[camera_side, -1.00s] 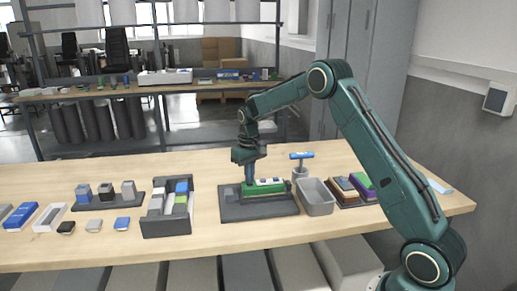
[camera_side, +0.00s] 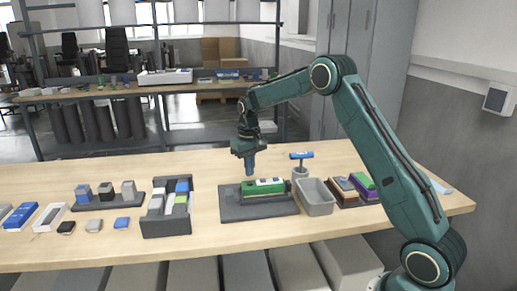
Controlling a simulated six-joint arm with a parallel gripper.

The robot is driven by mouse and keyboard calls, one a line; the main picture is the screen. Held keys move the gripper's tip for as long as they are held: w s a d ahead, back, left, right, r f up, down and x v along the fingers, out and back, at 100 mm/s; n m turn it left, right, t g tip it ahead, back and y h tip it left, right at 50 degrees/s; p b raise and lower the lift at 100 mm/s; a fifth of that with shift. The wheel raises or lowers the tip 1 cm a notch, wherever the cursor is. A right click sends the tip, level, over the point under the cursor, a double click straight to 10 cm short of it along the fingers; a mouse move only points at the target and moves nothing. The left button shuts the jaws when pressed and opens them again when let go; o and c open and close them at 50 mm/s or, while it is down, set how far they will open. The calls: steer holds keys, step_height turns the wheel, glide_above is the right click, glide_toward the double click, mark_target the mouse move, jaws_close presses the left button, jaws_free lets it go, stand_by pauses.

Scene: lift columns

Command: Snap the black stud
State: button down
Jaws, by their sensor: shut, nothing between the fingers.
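My gripper (camera_side: 249,170) is shut and empty, pointing down just above the left part of a green piece (camera_side: 252,189). The green piece carries a white block (camera_side: 265,182) and lies in a dark grey fixture (camera_side: 262,211). A small dark part (camera_side: 288,186) shows at the right end of the green piece. It is too small to tell if this is the black stud or whether anything is pressed in.
A grey bin (camera_side: 318,207) and a blue-handled tool (camera_side: 301,156) in a holder stand right of the fixture. A tray of colored blocks (camera_side: 153,228) stands to the left, with a block stand (camera_side: 90,204) beyond. The wood table (camera_side: 100,255) is clear in front.

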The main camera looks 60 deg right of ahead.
steer(key=shift+r, duration=2.95)
